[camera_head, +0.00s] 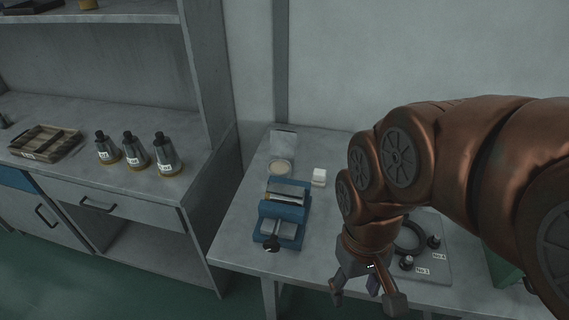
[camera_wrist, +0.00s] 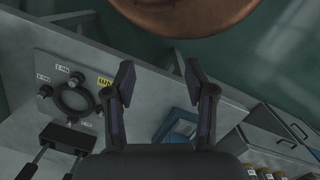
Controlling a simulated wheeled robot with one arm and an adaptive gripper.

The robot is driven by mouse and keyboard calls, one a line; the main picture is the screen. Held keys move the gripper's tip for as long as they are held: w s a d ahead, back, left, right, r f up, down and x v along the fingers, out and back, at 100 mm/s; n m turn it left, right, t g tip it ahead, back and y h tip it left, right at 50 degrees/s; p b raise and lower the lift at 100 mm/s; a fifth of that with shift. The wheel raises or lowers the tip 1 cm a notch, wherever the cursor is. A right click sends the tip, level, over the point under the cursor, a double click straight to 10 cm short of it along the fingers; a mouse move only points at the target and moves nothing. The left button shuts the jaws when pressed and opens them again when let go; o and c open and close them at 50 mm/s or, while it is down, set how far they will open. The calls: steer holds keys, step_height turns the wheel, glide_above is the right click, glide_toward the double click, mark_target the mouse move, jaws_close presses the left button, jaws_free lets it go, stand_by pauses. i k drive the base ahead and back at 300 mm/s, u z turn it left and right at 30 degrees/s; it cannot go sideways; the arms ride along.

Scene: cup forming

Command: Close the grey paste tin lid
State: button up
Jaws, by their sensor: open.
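What looks like the paste tin (camera_head: 281,168) stands at the back left of the grey table, a low round thing with a cream-coloured top. A grey flat panel (camera_head: 284,144), apparently its open lid, stands upright just behind it. My gripper (camera_head: 368,296) is open and empty, pointing down near the table's front edge, well to the right of and nearer than the tin. The wrist view shows my open gripper (camera_wrist: 158,75) with nothing between its fingers. I cannot make out the tin in the wrist view.
A blue vise (camera_head: 285,213) stands on the table in front of the tin, and a small white block (camera_head: 319,177) lies to the tin's right. A ring fixture (camera_wrist: 75,98) on a plate is partly behind my arm. Cone-shaped containers (camera_head: 134,149) stand on the left bench.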

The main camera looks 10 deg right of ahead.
mark_target(283, 142)
steer(key=z, duration=0.05)
steer(key=k, duration=0.4)
steer(key=u, duration=0.9)
steer(key=i, duration=1)
steer(key=z, duration=0.05)
